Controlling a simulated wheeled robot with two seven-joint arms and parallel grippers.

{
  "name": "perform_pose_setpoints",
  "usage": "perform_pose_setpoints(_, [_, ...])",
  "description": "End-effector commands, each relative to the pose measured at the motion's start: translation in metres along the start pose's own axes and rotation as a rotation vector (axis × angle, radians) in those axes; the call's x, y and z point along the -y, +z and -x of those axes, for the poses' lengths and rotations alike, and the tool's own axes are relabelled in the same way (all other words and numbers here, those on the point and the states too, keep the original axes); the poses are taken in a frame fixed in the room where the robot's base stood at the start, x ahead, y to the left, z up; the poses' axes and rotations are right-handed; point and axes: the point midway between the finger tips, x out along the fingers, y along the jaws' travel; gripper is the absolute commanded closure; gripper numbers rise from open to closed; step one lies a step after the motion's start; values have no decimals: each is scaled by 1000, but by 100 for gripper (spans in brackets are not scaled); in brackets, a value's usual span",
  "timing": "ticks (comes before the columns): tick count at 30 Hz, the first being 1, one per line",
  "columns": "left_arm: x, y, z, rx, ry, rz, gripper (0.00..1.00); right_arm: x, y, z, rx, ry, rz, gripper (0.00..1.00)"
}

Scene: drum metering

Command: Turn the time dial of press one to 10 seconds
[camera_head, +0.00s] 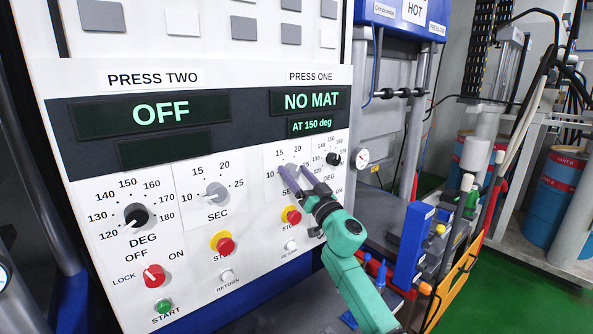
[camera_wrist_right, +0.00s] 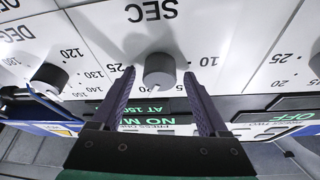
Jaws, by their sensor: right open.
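The time dial of press one (camera_wrist_right: 159,70) is a round grey knob above the SEC label on the white panel, with numbers around it. In the right wrist view the two dark fingers (camera_wrist_right: 160,80) stand on either side of the knob, with a gap visible on each side. A pale pointer shows on the knob, but I cannot read its exact setting. The press one display (camera_head: 309,101) reads NO MAT. My left gripper is not in view.
Press one's black DEG dial (camera_head: 333,158) is close to the right of the gripper. Its red stop button (camera_head: 292,216) on a yellow base and white return button (camera_head: 291,245) are below. Press two's time dial (camera_head: 216,193) is to the left.

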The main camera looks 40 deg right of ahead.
Motion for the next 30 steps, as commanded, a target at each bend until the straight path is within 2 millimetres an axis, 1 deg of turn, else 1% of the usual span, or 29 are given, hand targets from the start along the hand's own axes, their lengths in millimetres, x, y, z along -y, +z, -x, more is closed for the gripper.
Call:
perform_pose_setpoints(5, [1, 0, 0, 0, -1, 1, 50, 0, 1, 0, 0, 0, 0, 22])
perform_pose_setpoints(6, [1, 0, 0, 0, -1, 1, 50, 0, 1, 0, 0, 0, 0, 26])
perform_pose_setpoints(8, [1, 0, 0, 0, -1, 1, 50, 0, 1, 0, 0, 0, 0, 49])
perform_pose_setpoints(9, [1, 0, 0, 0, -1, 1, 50, 0, 1, 0, 0, 0, 0, 65])
perform_pose_setpoints(12, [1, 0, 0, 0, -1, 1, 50, 0, 1, 0, 0, 0, 0, 100])
perform_pose_setpoints(22, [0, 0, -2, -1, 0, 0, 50, 0, 1, 0, 0, -12, 29, 100])
perform_pose_setpoints(26, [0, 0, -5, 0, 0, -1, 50, -1, 1, 1, 0, -31, 76, 100])
perform_pose_setpoints(30, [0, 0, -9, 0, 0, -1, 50, -1, 2, 1, 0, -64, 158, 100])
